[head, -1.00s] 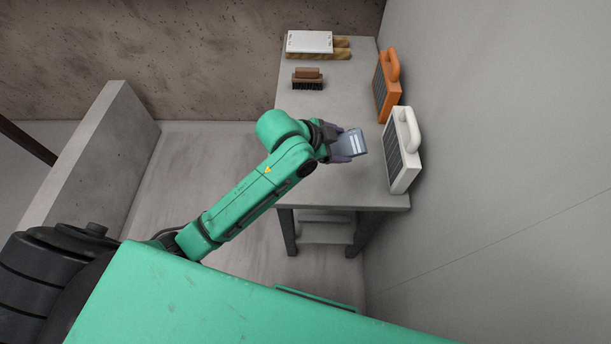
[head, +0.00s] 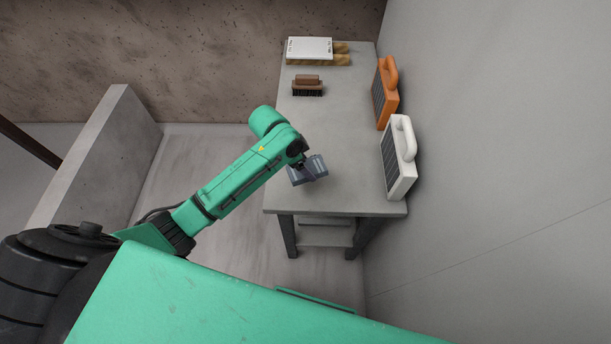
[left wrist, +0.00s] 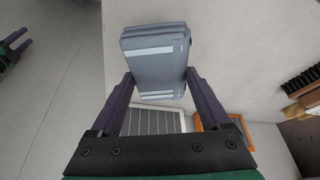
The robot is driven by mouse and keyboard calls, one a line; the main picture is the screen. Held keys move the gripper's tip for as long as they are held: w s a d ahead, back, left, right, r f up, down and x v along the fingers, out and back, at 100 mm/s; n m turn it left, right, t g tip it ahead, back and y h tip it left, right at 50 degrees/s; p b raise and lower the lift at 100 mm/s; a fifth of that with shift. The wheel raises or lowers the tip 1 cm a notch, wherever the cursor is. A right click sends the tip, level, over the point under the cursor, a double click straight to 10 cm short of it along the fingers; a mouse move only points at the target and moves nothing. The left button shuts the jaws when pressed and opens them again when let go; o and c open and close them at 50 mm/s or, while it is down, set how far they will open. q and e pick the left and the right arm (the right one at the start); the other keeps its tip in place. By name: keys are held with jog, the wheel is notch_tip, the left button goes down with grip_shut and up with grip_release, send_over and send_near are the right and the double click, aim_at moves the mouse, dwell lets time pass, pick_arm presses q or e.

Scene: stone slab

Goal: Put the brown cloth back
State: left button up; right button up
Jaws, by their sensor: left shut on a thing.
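My left gripper (head: 302,163) is shut on a blue-grey, block-like folded thing (head: 315,168) with pale stripes. In the left wrist view the thing (left wrist: 155,55) sits between the two purple fingers (left wrist: 158,82). It is over the near left part of the table (head: 345,195); I cannot tell whether it touches the top. I see nothing that is clearly a brown cloth. Tan-brown rolls (head: 341,60) lie under a white box (head: 310,48) at the table's far end; their material is unclear. My right gripper does not show in the head view.
A brown brush (head: 307,85) with dark bristles lies near the far end. An orange panel with a handle (head: 387,93) and a white one (head: 399,158) stand along the right wall. The middle of the table is clear. A low wall (head: 95,155) is at left.

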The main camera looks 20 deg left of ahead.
pick_arm(q)
notch_tip(320, 180, down, 7)
jog(key=shift+f, duration=0.15)
jog(key=o, duration=1)
jog(key=v, duration=1.2)
jog(key=shift+d, duration=0.1)
